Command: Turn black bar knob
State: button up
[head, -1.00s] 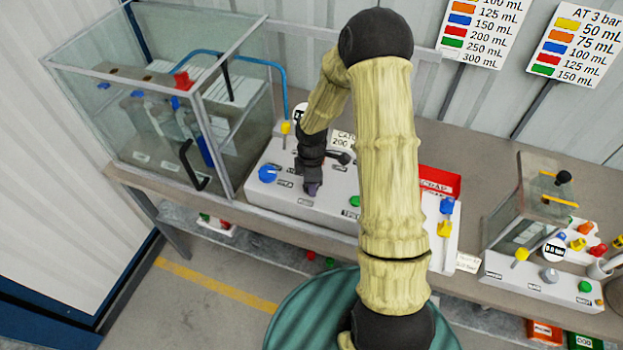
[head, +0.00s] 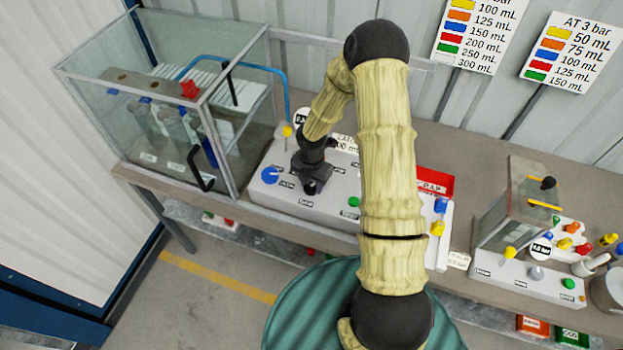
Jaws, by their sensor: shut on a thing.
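My gripper (head: 311,186) reaches down onto the top of the white control box (head: 325,211), right of the blue knob (head: 270,175). It is shut, with its dark fingers at the spot between the blue knob and the green button (head: 353,202). The black bar knob is mostly hidden under the fingers, and its angle cannot be made out. My gripper appears to be closed around it.
A glass tank (head: 160,100) with a black handle stands left of the box. A yellow lever (head: 287,131) rises behind the blue knob. A red tray (head: 434,183) lies to the right. A second pump box (head: 525,280) stands further right.

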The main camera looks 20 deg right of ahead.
aim_at(311, 186)
jog(key=shift+w+r+n+p, duration=0.15)
jog(key=shift+n+p, duration=1.15)
jog(key=shift+n, duration=1)
jog(key=o, duration=1)
notch_tip(311, 186, up, 17)
jog(key=shift+r+b, duration=0.1)
jog(key=shift+b, duration=0.85)
